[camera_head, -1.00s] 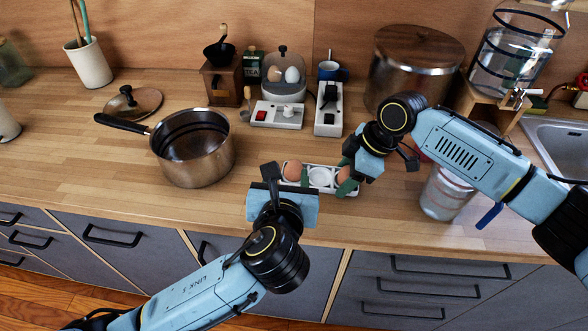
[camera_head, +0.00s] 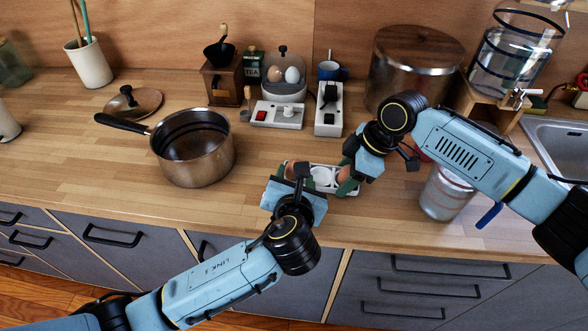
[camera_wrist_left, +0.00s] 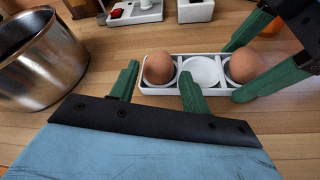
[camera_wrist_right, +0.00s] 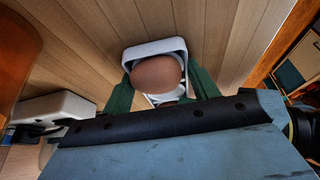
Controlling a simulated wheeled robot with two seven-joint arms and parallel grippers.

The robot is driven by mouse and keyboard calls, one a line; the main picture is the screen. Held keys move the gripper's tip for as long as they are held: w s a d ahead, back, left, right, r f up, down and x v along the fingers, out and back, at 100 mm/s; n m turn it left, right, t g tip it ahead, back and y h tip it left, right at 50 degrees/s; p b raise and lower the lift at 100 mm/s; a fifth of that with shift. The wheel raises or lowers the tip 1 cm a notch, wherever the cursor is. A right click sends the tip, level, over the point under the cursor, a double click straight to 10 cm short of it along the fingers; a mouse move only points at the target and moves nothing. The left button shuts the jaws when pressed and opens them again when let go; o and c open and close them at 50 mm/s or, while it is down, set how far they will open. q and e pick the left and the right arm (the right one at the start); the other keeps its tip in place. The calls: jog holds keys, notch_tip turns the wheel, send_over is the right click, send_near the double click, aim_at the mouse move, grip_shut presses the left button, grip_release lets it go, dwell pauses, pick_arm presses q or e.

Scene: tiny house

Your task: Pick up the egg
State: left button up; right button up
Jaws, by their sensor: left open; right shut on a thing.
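A white egg tray (camera_head: 320,188) with brown eggs in its two end cups lies on the counter; its middle cup is empty. My left gripper (camera_wrist_left: 160,72) is open, its green fingers on either side of the left egg (camera_wrist_left: 158,67) and slightly nearer me. In the head view that egg is partly hidden by my left gripper. My right gripper (camera_head: 347,178) is shut on the tray's right end, with the right egg (camera_wrist_left: 243,66) between its fingers. That egg (camera_wrist_right: 158,74) also shows in the right wrist view, sitting in the tray.
A steel saucepan (camera_head: 193,158) stands left of the tray. Several items, including a large pot (camera_head: 413,62) and an egg cooker (camera_head: 284,80), stand at the back. Clear counter lies between saucepan and tray.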

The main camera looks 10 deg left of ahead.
pick_arm(q)
jog(key=shift+w+a+f, duration=0.15)
jog(key=shift+w+f, duration=0.2)
jog(key=shift+w, duration=0.2)
jog(key=shift+w+a+f, duration=0.15)
jog(key=shift+w+f, duration=0.2)
jog(key=shift+w, duration=0.2)
pick_arm(e)
jog(key=shift+o, duration=0.2)
jog(key=shift+s, duration=0.2)
pick_arm(q)
jog(key=shift+w+f, duration=0.25)
pick_arm(e)
jog(key=shift+s+a+r, duration=0.1)
pick_arm(q)
jog(key=shift+a+f, duration=0.1)
jog(key=shift+f, duration=0.05)
jog(key=c, duration=0.5)
pick_arm(e)
jog(key=shift+o, duration=0.2)
pick_arm(q)
notch_tip(320, 180, up, 11)
jog(key=shift+w+f, duration=0.1)
jog(key=shift+f, duration=0.05)
pick_arm(e)
jog(key=shift+w, duration=0.2)
jog(key=shift+c, duration=0.2)
jog(key=o, duration=1.1)
jog(key=shift+c, duration=0.2)
